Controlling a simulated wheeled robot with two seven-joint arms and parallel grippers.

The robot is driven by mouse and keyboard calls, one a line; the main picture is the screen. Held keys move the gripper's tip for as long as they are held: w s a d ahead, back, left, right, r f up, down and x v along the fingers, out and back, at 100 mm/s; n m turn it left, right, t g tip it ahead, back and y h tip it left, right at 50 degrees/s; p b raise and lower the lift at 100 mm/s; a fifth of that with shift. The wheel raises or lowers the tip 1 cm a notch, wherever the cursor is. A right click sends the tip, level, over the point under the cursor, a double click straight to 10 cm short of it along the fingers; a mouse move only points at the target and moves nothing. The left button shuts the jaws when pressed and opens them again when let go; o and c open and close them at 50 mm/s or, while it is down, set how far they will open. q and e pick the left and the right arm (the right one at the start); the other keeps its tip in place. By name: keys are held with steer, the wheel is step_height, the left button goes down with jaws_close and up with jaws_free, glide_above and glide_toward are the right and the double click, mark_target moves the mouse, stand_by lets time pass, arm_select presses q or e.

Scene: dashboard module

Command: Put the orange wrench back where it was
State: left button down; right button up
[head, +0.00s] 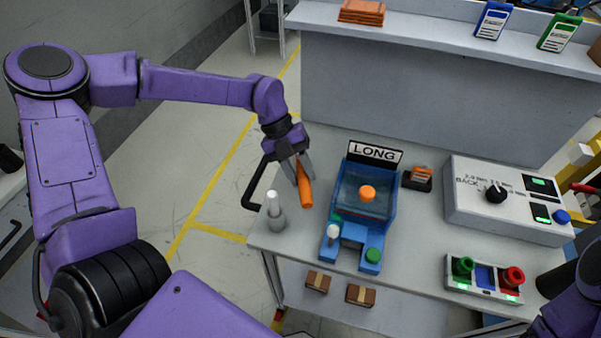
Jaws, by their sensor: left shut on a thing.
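The orange wrench (305,188) is in my left gripper (298,172), which is shut on it. The wrench hangs pointing down, over the left side of the grey table (420,225), near its left edge. I cannot tell whether its lower end touches the table top. A grey post with a white top (273,208) stands at the table's left front corner, just left of and below the wrench. My right gripper is not in view; only part of my right arm shows at the bottom right corner.
A blue fixture (360,205) with a "LONG" sign (375,153) and an orange knob (367,192) stands right of the wrench. A grey control box (510,208) and a button panel (483,278) are further right. A raised shelf (430,37) runs behind.

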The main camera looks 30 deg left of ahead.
arm_select(q)
steer(key=shift+w+a+f, duration=0.15)
steer(key=shift+w+f, duration=0.15)
steer(key=shift+f, duration=0.05)
step_height(320, 180, down, 3)
steer(key=shift+s+a+f+p, duration=0.1)
steer(key=shift+a+p, duration=0.05)
steer(key=shift+p, duration=0.7)
steer(key=shift+f, duration=0.2)
steer(key=c, duration=0.7)
jaws_free()
steer(key=shift+c, duration=0.2)
steer(key=shift+w+a+r+b, duration=0.2)
steer(key=shift+a+r+b, duration=0.05)
steer(key=shift+r+b, duration=0.1)
steer(key=b+v, duration=0.2)
steer(key=v, duration=0.9)
